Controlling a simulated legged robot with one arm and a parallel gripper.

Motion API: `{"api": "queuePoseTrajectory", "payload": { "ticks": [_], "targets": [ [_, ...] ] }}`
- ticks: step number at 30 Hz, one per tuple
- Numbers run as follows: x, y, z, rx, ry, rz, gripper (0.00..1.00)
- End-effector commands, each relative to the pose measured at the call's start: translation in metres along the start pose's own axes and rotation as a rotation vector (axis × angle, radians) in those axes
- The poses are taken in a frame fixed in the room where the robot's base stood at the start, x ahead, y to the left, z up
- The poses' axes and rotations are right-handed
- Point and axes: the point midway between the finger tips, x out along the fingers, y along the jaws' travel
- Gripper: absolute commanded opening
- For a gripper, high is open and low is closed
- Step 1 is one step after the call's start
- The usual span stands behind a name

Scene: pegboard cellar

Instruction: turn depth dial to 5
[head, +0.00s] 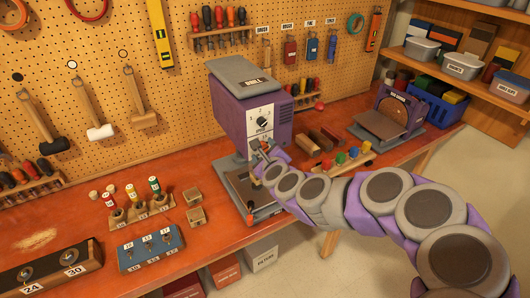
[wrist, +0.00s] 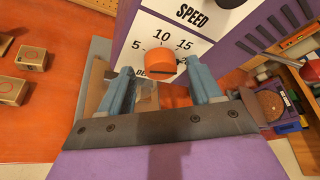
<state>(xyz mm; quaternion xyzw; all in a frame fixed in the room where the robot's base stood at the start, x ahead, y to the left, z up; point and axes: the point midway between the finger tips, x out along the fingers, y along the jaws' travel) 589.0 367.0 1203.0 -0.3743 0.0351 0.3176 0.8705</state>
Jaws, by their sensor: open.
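The depth dial (wrist: 160,64) is an orange round knob on a white panel (wrist: 150,24) of the purple drill press (head: 239,110). The numbers 5, 10 and 15 show around it, and the label below is partly covered. Where the dial points is hard to tell. My gripper (wrist: 160,74) is open, with one blue-grey finger at the lower left of the dial and one at its lower right. Contact cannot be made out. In the head view my gripper (head: 258,155) is at the press front, just below the black speed dial (head: 262,123), and the depth dial is not clearly visible.
The press base (head: 236,186) stands on the orange bench (head: 75,215). A sander (head: 385,120) and coloured pegs (head: 340,159) are right.

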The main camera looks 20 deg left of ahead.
Motion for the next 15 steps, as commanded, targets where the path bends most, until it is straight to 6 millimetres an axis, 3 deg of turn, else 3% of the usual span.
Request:
{"api": "queuePoseTrajectory", "payload": {
  "ticks": [5,15],
  "targets": [
    [-0.0002,-0.0002,0.0,0.0,0.0,0.0,0.64],
    [-0.0005,-0.0004,-0.0001,0.0,0.0,0.0,0.31]
  ]
}}
